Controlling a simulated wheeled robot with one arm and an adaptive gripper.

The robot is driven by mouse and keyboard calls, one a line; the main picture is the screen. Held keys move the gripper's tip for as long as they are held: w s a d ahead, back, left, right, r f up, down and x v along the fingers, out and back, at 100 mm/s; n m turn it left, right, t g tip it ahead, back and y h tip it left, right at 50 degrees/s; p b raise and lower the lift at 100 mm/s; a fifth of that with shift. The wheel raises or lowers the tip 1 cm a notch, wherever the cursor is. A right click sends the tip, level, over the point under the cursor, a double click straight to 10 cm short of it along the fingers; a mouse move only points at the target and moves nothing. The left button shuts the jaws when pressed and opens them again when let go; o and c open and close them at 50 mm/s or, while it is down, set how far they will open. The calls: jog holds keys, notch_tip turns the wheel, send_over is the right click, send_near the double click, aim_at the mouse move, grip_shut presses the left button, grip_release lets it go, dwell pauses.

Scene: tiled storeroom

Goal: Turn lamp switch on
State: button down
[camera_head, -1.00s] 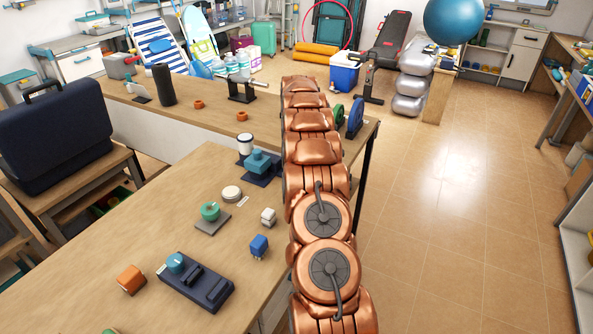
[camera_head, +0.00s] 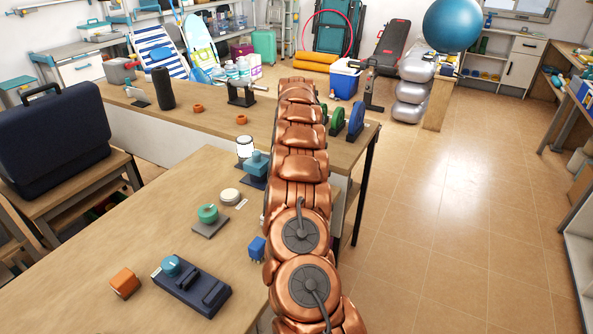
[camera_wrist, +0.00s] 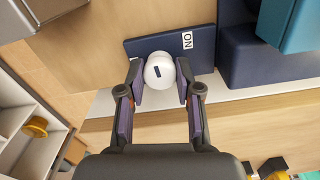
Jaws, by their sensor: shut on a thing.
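In the wrist view, a round white switch knob (camera_wrist: 159,71) with a short dark mark sits on a dark navy plate (camera_wrist: 205,46). A white ON label (camera_wrist: 187,40) is on the plate, up and right of the knob. My gripper (camera_wrist: 158,82) is shut on the knob, one finger on each side. In the head view, a white lamp cylinder (camera_head: 244,147) stands beside a teal block (camera_head: 257,163) on a navy base, left of my arm. My arm hides the knob and gripper there.
The near wooden table (camera_head: 90,285) holds a green knob (camera_head: 208,213), a white round button (camera_head: 230,195), an orange cube (camera_head: 124,282) and a navy switch box (camera_head: 195,288). A blue cube (camera_head: 257,248) is close to my arm. The tiled floor (camera_head: 450,230) at right is clear.

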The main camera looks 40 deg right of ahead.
jog(key=shift+m, duration=0.5)
jog(key=c, duration=0.8)
grip_release()
jog(key=shift+o, duration=0.2)
jog(key=shift+r, duration=0.15)
jog(key=shift+r, duration=3.6)
